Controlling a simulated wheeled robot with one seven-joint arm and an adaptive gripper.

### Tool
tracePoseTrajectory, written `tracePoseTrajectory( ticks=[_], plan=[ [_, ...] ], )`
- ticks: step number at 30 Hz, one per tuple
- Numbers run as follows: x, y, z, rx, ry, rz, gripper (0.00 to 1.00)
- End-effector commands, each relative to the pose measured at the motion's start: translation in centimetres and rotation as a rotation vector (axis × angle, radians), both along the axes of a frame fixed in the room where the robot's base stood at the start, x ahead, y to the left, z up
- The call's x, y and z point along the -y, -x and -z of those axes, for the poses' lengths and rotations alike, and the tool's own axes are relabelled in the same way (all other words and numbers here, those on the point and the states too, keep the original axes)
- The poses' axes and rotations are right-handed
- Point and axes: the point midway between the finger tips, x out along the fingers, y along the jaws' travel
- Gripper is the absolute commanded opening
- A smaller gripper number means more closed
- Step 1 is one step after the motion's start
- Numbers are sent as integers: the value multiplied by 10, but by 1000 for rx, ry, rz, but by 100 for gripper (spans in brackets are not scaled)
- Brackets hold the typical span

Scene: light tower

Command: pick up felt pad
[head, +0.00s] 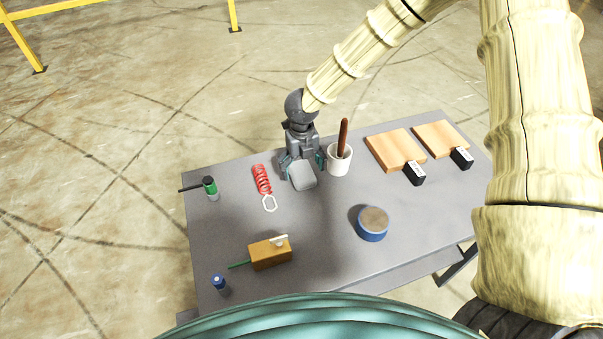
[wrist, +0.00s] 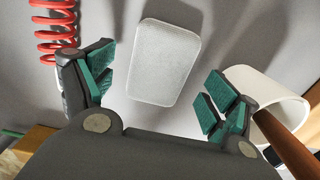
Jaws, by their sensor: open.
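The felt pad (head: 302,175) is a light grey rounded block on the grey table, just in front of my gripper in the head view. In the wrist view the felt pad (wrist: 163,62) lies ahead of and between the open fingers, apart from both. My gripper (head: 301,167) points down at the table's far side. Its green-padded fingers (wrist: 155,92) are spread and hold nothing. In the head view the gripper hides the table just behind the pad.
A white cup (head: 339,164) with a brown handle in it stands close on the right. A red coiled cord (head: 262,180) lies close on the left. Wooden boards (head: 397,148) lie farther right. A blue round tin (head: 372,226) and a wooden block (head: 268,254) stand nearer the front.

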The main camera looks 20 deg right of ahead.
Motion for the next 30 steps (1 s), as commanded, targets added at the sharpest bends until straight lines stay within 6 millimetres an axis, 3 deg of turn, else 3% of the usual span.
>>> tracePoseTrajectory(
  ticks=[6,14,22,30],
  plan=[
    [0,0,20,1,-1,1,88],
    [0,0,22,1,-1,1,88],
    [0,0,22,1,-1,1,40],
    [0,0,21,1,-1,1,39]
  ],
)
